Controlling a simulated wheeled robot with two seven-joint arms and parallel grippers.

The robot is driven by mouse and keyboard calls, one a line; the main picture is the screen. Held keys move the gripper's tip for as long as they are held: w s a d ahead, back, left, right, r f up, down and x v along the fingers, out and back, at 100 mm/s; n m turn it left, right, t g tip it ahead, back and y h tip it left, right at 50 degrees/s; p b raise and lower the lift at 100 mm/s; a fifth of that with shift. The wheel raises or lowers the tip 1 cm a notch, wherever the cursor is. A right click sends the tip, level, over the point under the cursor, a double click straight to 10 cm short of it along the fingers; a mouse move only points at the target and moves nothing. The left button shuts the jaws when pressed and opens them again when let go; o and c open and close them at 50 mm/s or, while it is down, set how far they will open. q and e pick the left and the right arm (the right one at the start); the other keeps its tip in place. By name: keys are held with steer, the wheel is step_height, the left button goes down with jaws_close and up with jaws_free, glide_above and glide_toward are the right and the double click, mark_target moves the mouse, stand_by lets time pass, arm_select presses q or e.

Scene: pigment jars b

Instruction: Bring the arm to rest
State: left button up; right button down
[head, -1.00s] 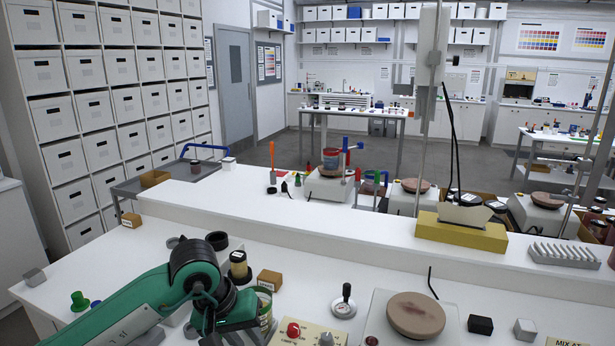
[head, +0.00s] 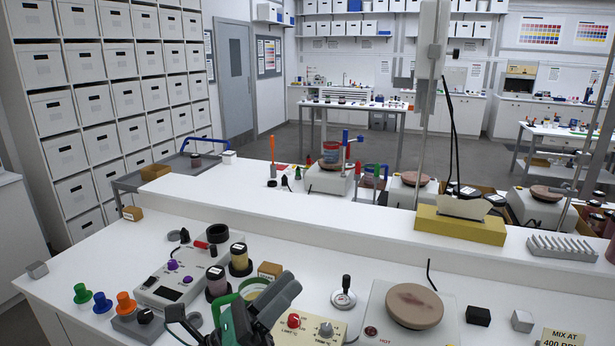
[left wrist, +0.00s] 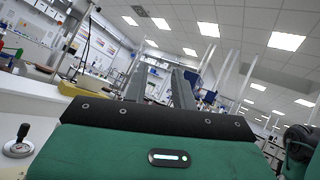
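My left gripper (head: 264,303) is low in the head view at the bench's front edge, dark grey with a green part beside it. In the left wrist view its two dark fingers (left wrist: 160,86) stand apart with nothing between them. They point up toward the far room and ceiling. The green wrist housing (left wrist: 165,155) fills the bottom of that view. Most of my left arm is out of the head view. My right gripper is not in view.
Jars (head: 240,259) and a small brown box (head: 270,271) stand close behind the gripper. A grey control box (head: 172,280) is to its left; a beige control box (head: 308,328) and hotplate (head: 380,322) are to its right.

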arm_select(q)
steer(key=w+a+f+n+t+y, duration=0.2)
steer(key=a+f+n+t+y, duration=0.3)
steer(key=n+y, duration=0.55)
steer(key=w+a+f+n+t+y, duration=0.2)
steer(key=a+f+n+y, duration=0.4)
steer(key=n, duration=0.8)
steer(key=s+a+f+n+g+y, duration=0.3)
steer(key=f+n, duration=0.1)
steer(key=f, duration=0.2)
steer(key=s+a+f+n+g+y, duration=0.25)
steer(key=a+f+n, duration=0.2)
steer(key=f, duration=0.25)
steer(key=s+f+n+g+h, duration=0.1)
steer(key=s+f+n+g, duration=0.3)
steer(key=s+f+g, duration=0.45)
steer(key=s+f+n+g, duration=0.3)
steer(key=s+f+n, duration=0.15)
steer(key=s, duration=0.65)
step_height(320, 180, down, 29)
steer(key=g, duration=0.1)
steer(key=s+a+f, duration=0.2)
steer(key=s+f, duration=0.7)
steer(key=f, duration=0.2)
steer(key=s+a+f+g, duration=0.1)
steer(key=s+a+f, duration=0.1)
steer(key=s+f, duration=0.8)
steer(key=shift+s+f+m+g, duration=0.25)
steer(key=shift+f+m+g, duration=0.05)
steer(key=shift+f+m, duration=0.2)
